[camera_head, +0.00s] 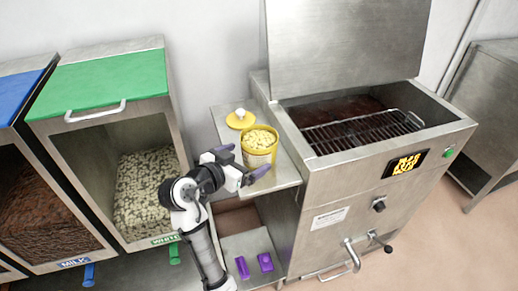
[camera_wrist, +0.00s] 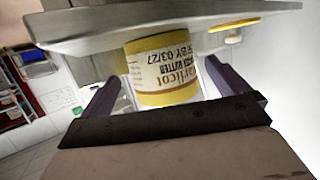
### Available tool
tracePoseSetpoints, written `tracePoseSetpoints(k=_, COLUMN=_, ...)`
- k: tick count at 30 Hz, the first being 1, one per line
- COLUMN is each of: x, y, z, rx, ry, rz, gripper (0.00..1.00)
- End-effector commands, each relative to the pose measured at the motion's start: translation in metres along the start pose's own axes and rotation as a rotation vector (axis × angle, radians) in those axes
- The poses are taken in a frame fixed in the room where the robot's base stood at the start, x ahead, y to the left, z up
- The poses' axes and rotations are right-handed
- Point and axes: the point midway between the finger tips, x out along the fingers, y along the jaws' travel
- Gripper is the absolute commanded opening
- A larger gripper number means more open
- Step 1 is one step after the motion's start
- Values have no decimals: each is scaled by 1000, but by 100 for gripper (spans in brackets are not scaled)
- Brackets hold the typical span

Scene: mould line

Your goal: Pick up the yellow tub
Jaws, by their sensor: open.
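The yellow tub (camera_head: 259,147) stands upright on a steel side shelf, open at the top and full of pale pieces. Its yellow lid (camera_head: 240,119) with a pale knob lies on the shelf just behind it. My gripper (camera_head: 243,164) is at the tub's near side, with its purple fingers spread. In the wrist view the tub (camera_wrist: 163,70), with a printed white label, appears between the two open fingers of my gripper (camera_wrist: 160,82). I cannot tell whether either finger touches it. The lid also shows in the wrist view (camera_wrist: 234,25).
The steel side shelf (camera_head: 228,124) adjoins a steel machine (camera_head: 340,190) with a wire rack (camera_head: 362,131) and raised cover. Left stand bins with green (camera_head: 100,82) and blue (camera_head: 18,92) lids. Purple items (camera_head: 265,262) lie on a lower shelf.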

Motion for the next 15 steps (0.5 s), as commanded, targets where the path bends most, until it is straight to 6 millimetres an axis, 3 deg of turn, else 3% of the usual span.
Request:
tracePoseSetpoints(k=9, x=43, y=0, z=-4, rx=-2, ry=-1, rz=3, gripper=100)
tracePoseSetpoints(k=15, x=50, y=0, z=-2, rx=-1, ry=0, rz=0, gripper=100)
